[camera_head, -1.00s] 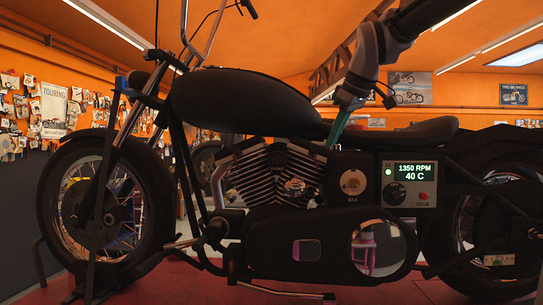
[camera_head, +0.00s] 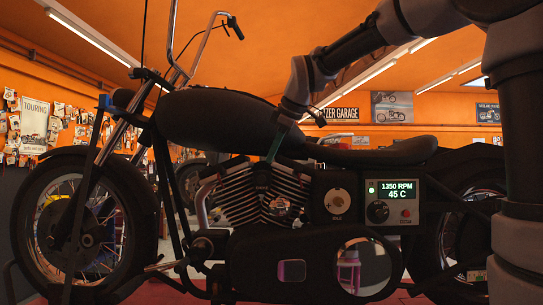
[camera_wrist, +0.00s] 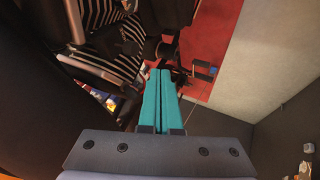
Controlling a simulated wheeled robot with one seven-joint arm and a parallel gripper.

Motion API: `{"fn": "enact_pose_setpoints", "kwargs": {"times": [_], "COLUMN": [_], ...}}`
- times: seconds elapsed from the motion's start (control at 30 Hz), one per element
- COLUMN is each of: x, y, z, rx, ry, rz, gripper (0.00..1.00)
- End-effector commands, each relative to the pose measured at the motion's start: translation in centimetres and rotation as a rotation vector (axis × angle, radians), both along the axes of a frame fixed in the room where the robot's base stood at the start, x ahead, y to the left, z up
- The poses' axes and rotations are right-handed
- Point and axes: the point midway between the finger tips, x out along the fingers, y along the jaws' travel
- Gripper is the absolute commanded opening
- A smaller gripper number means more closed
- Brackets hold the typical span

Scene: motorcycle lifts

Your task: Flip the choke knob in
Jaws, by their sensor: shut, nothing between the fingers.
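The black motorcycle (camera_head: 222,125) stands side-on in the head view. On its side are a round plate with a cream centre (camera_head: 337,202) and a control box (camera_head: 407,212) with a black knob (camera_head: 378,211) and a red button. The box's display reads 1350 RPM and 45 C. I cannot tell which part is the choke knob. My gripper (camera_head: 275,150) has teal fingers pointing down near the engine's upper right, below the tank's rear end. In the wrist view the fingers (camera_wrist: 160,75) are together and empty, with engine fins (camera_wrist: 110,30) to their upper left.
The finned engine cylinders (camera_head: 240,190) and the black seat (camera_head: 375,152) lie close to my gripper. A dark primary cover with a round mirror-like disc (camera_head: 362,266) is below. A red platform floor (camera_wrist: 218,45) shows in the wrist view, beside a grey surface.

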Motion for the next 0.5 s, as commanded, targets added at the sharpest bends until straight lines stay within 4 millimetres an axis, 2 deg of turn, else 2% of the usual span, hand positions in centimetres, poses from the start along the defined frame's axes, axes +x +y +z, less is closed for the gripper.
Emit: {"fn": "enact_pose_setpoints", "kwargs": {"times": [0.1, 0.33, 0.5], "x": [1.2, 3.5, 6.2], "y": [0.9, 2.7, 2.6], "z": [-2.3, -6.1, -6.1], "rx": [-0.002, -0.002, 0.001], "ry": [0.005, 0.005, 0.002], "rz": [0.001, 0.001, -0.001], "gripper": [0.0, 0.0, 0.0]}}
